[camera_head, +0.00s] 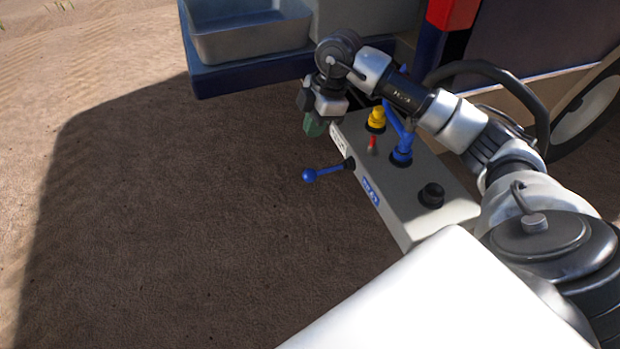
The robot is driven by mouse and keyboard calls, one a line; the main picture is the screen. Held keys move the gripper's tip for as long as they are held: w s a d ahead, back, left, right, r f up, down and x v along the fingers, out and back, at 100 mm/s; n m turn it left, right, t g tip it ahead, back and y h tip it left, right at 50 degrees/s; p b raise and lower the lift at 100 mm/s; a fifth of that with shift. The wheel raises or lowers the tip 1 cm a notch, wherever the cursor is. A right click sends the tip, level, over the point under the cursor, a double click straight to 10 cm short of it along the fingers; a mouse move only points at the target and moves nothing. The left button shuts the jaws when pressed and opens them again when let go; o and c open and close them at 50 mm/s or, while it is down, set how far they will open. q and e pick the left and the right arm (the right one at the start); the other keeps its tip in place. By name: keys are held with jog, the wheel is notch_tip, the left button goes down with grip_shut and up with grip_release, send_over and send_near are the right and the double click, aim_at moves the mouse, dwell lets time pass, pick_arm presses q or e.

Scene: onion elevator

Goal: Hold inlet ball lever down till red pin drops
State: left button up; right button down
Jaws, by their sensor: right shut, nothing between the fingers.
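A lever with a blue ball end (309,175) sticks out to the left from the side of a grey control box (415,200). A small red pin (372,141) shows on top of the box, just below a yellow knob (376,119). My right gripper (316,127) is shut and empty. It hangs by the far left end of the box, above the ball lever in the picture and apart from it. Part of the far end of the box is hidden behind the gripper. My left gripper is not in view.
The box top also carries a blue fitting with a handle (401,155) close to my right arm, and a black knob (431,195). A grey metal tray (248,40) on a dark blue frame is behind. A wheel (590,108) stands at right. Bare sandy ground lies open left.

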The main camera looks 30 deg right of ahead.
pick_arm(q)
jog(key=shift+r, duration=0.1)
pick_arm(e)
jog(key=shift+s+d+r+h, duration=0.15)
jog(key=shift+d+r+h, duration=0.05)
jog(key=shift+d+h, duration=0.25)
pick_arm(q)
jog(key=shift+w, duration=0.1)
pick_arm(e)
jog(key=b, duration=0.2)
send_over(307, 172)
jog(key=s, duration=0.1)
jog(key=f, duration=1)
jog(key=shift+a, duration=0.25)
jog(key=f, duration=0.3)
jog(key=shift+w+d+f, duration=0.1)
jog(key=shift+w+d, duration=0.05)
jog(key=shift+d, duration=0.25)
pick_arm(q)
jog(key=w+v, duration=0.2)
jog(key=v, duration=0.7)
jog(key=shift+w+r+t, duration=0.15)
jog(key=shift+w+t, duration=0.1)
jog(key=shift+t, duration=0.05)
pick_arm(e)
jog(key=shift+f, duration=0.3)
jog(key=shift+w, duration=0.1)
